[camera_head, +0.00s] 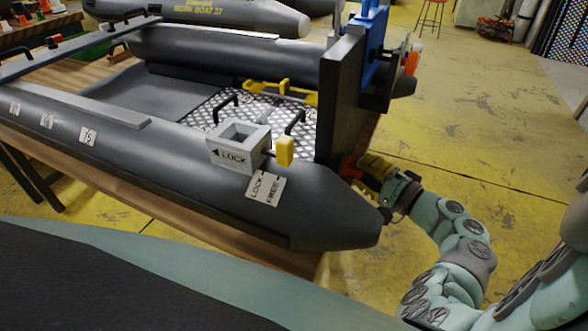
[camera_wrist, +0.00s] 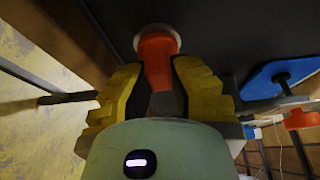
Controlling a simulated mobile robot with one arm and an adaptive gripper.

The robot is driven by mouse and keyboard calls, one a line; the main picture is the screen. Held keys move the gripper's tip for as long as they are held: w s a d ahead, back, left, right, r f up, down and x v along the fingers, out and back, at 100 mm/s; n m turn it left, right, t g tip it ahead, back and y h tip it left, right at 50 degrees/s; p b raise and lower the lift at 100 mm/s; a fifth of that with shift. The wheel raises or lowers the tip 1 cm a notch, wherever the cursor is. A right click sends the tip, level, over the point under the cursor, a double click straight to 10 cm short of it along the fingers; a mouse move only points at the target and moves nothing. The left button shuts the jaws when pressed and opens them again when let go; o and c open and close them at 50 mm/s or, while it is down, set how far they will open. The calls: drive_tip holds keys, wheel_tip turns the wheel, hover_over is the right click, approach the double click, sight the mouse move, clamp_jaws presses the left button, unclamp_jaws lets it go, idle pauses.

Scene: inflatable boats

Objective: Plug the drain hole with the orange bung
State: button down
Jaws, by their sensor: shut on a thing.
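The orange bung (camera_wrist: 156,58) is between the yellow fingers of my gripper (camera_wrist: 157,72), which is shut on it. Its wide end is up against a pale ring (camera_wrist: 172,33) on the dark transom board, and the drain hole is hidden behind it. I cannot tell how deep the bung sits. In the head view my gripper (camera_head: 364,170) is at the outer face of the transom (camera_head: 340,95), low down near the end of the near tube. A bit of the bung (camera_head: 348,168) shows there as red-orange.
The grey inflatable boat (camera_head: 190,150) lies on a wooden bench. A grey LOCK block (camera_head: 238,144) with a yellow tab sits on the near tube. A blue bracket (camera_head: 371,35) clamps the transom top, with an orange knob (camera_head: 411,60) beside it. Yellow floor right of the boat is open.

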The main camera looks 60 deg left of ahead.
drive_tip(key=shift+s+a, duration=0.15)
drive_tip(key=c, duration=0.9)
unclamp_jaws()
drive_tip(key=shift+c, duration=0.2)
drive_tip(key=w+d, duration=0.2)
drive_tip(key=d, duration=1)
